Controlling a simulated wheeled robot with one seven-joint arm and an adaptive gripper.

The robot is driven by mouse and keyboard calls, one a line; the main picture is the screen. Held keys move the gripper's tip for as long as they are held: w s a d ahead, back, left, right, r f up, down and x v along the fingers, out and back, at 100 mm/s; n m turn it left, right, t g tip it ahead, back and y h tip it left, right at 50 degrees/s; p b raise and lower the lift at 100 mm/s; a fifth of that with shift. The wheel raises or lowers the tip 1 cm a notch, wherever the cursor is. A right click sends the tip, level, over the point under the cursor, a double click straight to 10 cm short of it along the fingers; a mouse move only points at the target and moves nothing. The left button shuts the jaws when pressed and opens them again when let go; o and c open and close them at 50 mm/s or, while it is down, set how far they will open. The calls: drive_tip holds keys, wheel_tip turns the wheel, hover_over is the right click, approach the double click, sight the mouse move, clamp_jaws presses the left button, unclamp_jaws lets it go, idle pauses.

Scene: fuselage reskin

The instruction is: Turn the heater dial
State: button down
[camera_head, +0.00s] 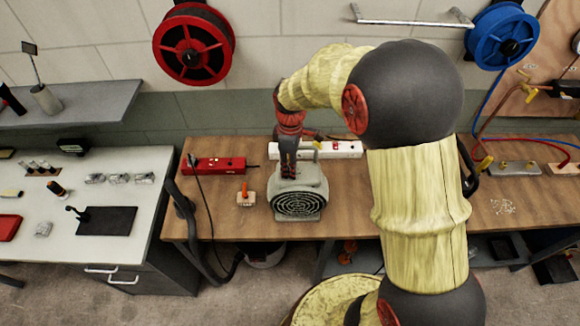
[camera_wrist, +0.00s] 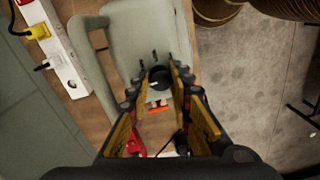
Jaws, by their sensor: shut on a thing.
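The heater (camera_head: 298,200) is a pale grey box with a round dark front grille, standing on the wooden bench. In the wrist view its grey top (camera_wrist: 135,45) fills the upper middle, with a carrying handle (camera_wrist: 95,75) at its left. The dark round heater dial (camera_wrist: 158,77) is on that top, with small dark marks beside it. My gripper (camera_wrist: 159,85) is over the heater, its fingertips on either side of the dial and shut on it. In the head view my gripper (camera_head: 288,172) points down onto the heater top; the dial is hidden there.
A white power strip (camera_head: 345,149) with plugs lies behind the heater. A red box (camera_head: 213,165) and a small orange-handled item (camera_head: 245,196) are to its left. Hose reels, red (camera_head: 194,45) and blue (camera_head: 502,35), hang on the wall. Bare bench (camera_head: 345,215) lies right of the heater.

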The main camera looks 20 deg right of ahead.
drive_tip(key=shift+r, duration=0.1)
drive_tip(key=c, duration=1.8)
unclamp_jaws()
drive_tip(key=shift+c, duration=0.2)
wheel_tip(320, 180, up, 12)
drive_tip(key=shift+w, duration=0.2)
